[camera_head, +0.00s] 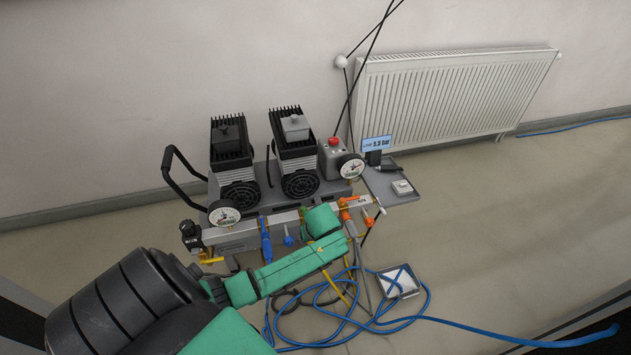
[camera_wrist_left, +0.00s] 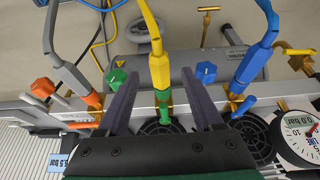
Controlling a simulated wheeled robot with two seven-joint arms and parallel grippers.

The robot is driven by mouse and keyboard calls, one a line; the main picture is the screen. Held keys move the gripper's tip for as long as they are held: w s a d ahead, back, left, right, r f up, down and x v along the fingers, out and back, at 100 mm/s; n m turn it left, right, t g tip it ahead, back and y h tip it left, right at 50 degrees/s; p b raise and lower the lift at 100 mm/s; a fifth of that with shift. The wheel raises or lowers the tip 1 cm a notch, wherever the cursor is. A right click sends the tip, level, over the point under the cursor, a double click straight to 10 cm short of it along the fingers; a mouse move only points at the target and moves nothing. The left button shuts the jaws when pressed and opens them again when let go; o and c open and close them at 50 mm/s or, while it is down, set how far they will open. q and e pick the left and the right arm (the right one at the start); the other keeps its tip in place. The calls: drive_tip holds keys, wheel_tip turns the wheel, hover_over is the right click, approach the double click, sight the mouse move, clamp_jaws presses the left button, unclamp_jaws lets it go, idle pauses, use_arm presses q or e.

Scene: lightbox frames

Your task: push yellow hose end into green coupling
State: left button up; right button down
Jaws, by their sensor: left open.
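In the left wrist view, the yellow hose end (camera_wrist_left: 160,68) stands in line with the green coupling (camera_wrist_left: 166,106) on the manifold bar, and the two appear to meet. I cannot tell how deep it sits. My left gripper (camera_wrist_left: 163,85) is open, with one dark finger on each side of the hose end and coupling and gaps to both. In the head view, my green left arm reaches over the manifold and hides the fingers, the coupling and the hose end. Part of the yellow hose (camera_head: 333,284) hangs below the arm. My right gripper is not in view.
A blue hose end (camera_wrist_left: 258,60) and a grey one (camera_wrist_left: 71,73) on an orange coupling (camera_wrist_left: 95,100) flank the fingers. Green (camera_wrist_left: 116,77) and blue knobs (camera_wrist_left: 206,72) are close by. A pressure gauge (camera_wrist_left: 300,136) is at right. Blue hose (camera_head: 440,320) loops on the floor.

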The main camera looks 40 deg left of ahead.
use_arm(q)
drive_tip(key=p+v, duration=0.3)
drive_tip(key=v, duration=0.8)
drive_tip(key=shift+d+r, duration=0.15)
drive_tip(key=shift+r, duration=0.15)
drive_tip(key=shift+s, duration=0.1)
